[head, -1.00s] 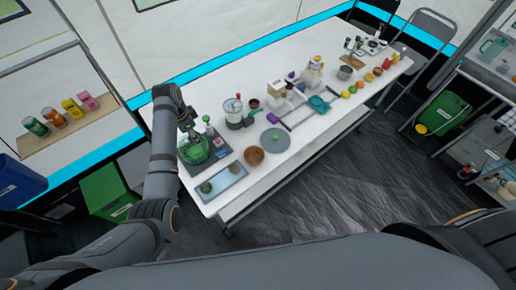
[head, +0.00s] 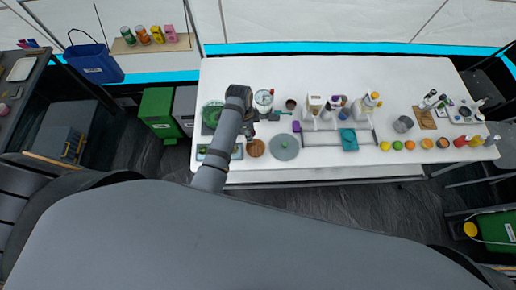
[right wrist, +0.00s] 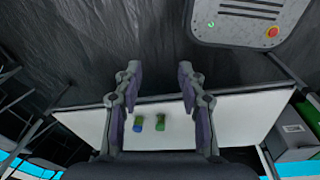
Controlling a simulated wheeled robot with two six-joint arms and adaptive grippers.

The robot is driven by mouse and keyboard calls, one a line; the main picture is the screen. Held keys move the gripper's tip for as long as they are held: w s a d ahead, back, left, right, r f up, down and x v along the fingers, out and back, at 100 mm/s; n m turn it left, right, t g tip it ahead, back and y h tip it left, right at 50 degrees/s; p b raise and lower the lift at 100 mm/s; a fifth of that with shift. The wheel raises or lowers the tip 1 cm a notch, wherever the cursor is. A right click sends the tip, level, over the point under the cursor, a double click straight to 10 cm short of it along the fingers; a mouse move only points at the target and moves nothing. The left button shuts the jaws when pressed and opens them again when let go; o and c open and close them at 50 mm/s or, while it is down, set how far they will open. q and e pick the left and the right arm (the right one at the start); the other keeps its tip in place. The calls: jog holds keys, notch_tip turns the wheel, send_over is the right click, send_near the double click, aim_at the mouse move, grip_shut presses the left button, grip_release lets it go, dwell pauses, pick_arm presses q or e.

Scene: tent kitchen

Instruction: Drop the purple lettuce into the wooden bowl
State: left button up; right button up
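The wooden bowl (head: 255,149) is a round brown shape near the table's front edge in the head view. My left gripper (head: 250,130) points down just behind the bowl; it is small and dark, partly hidden by my arm, and its fingers and any held thing cannot be made out. A small purple item (head: 296,126) lies right of the bowl, behind the grey round board; another purple patch (head: 336,101) shows farther back. I cannot tell whether either is the purple lettuce. My right gripper (right wrist: 158,85) is open and empty in the right wrist view, away from the bowl.
The white table (head: 330,165) carries a grey round board (head: 284,147), a green basket (head: 212,113), a blender-like appliance (head: 263,100), a teal item (head: 348,139) and a row of fruit on the right.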

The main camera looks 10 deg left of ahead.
pick_arm(q)
jog(key=f, duration=0.3)
jog(key=shift+d+f, duration=0.2)
jog(key=shift+d, duration=0.05)
jog(key=shift+a+f, duration=0.1)
jog(key=shift+f, duration=0.65)
pick_arm(e)
jog(key=shift+w+d, duration=0.45)
jog(key=shift+d, duration=0.3)
pick_arm(q)
jog(key=o, duration=0.9)
jog(key=shift+o, duration=0.2)
pick_arm(e)
jog(key=shift+a, duration=0.5)
pick_arm(q)
jog(key=shift+r, duration=0.1)
jog(key=r, duration=0.7)
jog(key=a+r, duration=0.1)
jog(key=r, duration=0.3)
jog(key=shift+s+r, duration=0.15)
jog(key=shift+r, duration=0.2)
pick_arm(e)
jog(key=shift+d, duration=0.25)
